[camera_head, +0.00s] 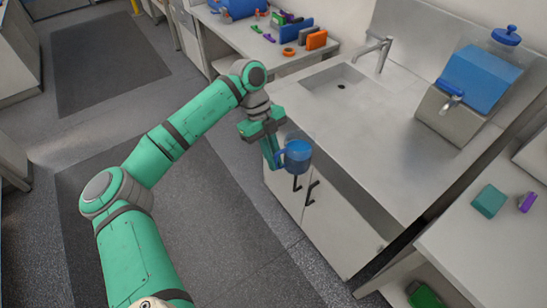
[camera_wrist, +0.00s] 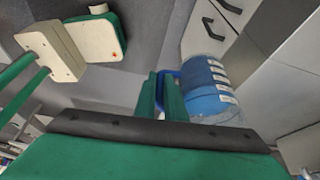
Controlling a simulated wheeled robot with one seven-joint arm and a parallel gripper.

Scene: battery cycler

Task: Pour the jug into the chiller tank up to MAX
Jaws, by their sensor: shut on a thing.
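My gripper (camera_head: 272,156) is shut on the handle of a blue jug (camera_head: 299,152). It holds the jug in the air in front of the steel sink counter's cabinet doors. In the wrist view, the gripper fingers (camera_wrist: 171,98) close on the jug's blue handle. There the jug (camera_wrist: 208,88) is clear with blue liquid inside and a row of white marks along its side; the liquid level against them is too small to read. I cannot pick out the chiller tank or a MAX mark for certain.
A blue container with a tap (camera_head: 482,78) stands on the steel counter (camera_head: 375,140) at the right. A sink (camera_head: 340,86) with a faucet is behind the jug. A bench at the back holds orange blocks (camera_head: 316,39). A teal block (camera_head: 488,201) lies on the right bench. Floor is free left.

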